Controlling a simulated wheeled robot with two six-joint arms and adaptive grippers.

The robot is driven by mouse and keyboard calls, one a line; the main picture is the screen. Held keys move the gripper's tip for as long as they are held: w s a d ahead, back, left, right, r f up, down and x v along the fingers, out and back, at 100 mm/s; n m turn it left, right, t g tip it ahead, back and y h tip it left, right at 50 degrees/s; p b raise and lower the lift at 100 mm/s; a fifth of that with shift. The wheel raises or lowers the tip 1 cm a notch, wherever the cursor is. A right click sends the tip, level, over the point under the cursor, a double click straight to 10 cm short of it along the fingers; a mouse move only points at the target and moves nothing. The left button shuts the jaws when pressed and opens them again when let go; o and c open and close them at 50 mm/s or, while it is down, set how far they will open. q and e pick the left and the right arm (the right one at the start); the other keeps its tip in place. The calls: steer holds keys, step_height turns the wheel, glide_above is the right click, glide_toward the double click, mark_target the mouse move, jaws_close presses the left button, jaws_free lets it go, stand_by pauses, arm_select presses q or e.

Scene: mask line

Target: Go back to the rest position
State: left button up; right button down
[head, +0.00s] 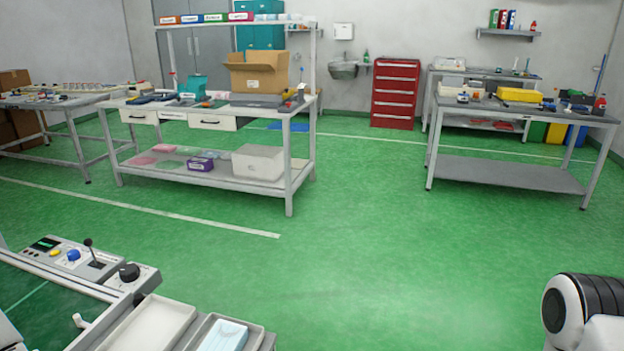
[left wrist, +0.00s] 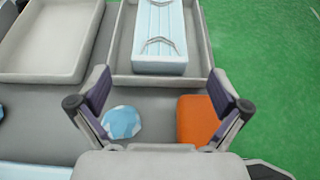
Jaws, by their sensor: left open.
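My left gripper (left wrist: 160,80) shows in the left wrist view, open with its two fingers wide apart and nothing between the pads. Beyond its fingertips, a grey tray (left wrist: 207,45) holds a light blue stack of masks (left wrist: 158,40) with white ear loops. The stack also shows at the bottom of the head view (head: 224,336). Neither gripper shows in the head view. A white and black link of my right arm is at its lower right, and my right gripper is out of sight.
An empty tray (left wrist: 48,45) is beside the mask tray. A blue-and-white round item (left wrist: 122,122) and an orange item (left wrist: 197,120) lie below the open fingers. A control panel (head: 75,257) stands lower left. Green floor (head: 360,240) is clear ahead; workbenches (head: 520,172) stand farther back.

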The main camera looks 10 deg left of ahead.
arm_select(q)
steer(key=d+m+h+p, duration=0.1)
steer(key=d, duration=0.1)
steer(key=d+r+m+g+p, duration=0.1)
steer(key=d, duration=0.1)
steer(key=d+r+m+g+h+p, duration=0.1)
steer(key=d+m+p, duration=0.1)
steer(key=shift+w+d+r+h, duration=0.1)
steer(key=shift+w+d+h, duration=0.05)
steer(key=shift+d+h, duration=0.2)
steer(key=s+d+f+m+g+y+p, duration=0.1)
steer(key=s+d+f+m+g+p, duration=0.45)
steer(key=m, duration=1.05)
steer(key=s+a+f+m+g+y+b, duration=0.1)
steer(key=s+m+g, duration=0.5)
steer(key=m, duration=0.7)
steer(key=s+a+f+y, duration=0.1)
steer(key=s+y, duration=0.1)
steer(key=shift+s+a+f+m+b, duration=0.25)
steer(key=shift+s+m+b, duration=0.05)
steer(key=shift+s, duration=0.05)
